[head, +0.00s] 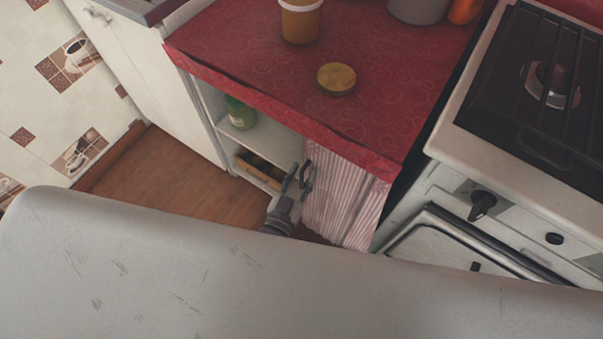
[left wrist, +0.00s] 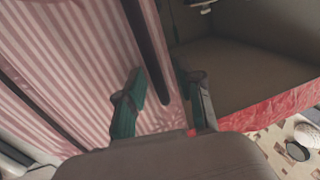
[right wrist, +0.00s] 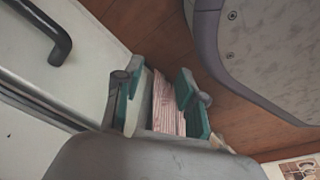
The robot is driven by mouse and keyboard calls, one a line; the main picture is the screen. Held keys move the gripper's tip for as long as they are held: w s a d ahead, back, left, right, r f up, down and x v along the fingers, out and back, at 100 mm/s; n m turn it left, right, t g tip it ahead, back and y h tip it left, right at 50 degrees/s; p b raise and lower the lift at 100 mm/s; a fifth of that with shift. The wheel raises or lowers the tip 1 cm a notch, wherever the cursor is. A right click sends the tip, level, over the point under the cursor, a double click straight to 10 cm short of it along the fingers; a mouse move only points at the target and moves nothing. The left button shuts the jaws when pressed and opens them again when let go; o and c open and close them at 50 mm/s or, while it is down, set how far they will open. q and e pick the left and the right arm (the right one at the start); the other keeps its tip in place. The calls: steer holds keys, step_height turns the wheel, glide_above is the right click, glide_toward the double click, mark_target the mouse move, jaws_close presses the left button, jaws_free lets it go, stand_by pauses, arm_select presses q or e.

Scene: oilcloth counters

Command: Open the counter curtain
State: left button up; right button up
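The counter curtain (head: 343,205) is pink-and-white striped cloth. It hangs under the right part of the red-covered counter, and the left part of the opening is uncovered. My left gripper (head: 302,177) is at the curtain's left edge, below the counter front. In the left wrist view its fingers (left wrist: 162,88) stand apart with striped curtain (left wrist: 70,60) behind and between them; I cannot tell whether they touch it. My right gripper (right wrist: 155,92) shows only in its wrist view, fingers apart. A pale pinkish striped patch shows between them; I cannot tell whether it is curtain.
The shelves hold a green jar (head: 240,112). On the red oilcloth (head: 240,60) stand an orange-brown jar (head: 300,22) and a round yellowish lid (head: 336,78). A white stove (head: 450,130) with an oven door stands close on the right. Wooden floor (head: 165,180) is clear at left.

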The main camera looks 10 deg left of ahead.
arm_select(q)
steer(key=s+a, duration=0.2)
steer(key=s, duration=0.9)
steer(key=shift+s+a, duration=0.15)
steer(key=shift+s, duration=0.25)
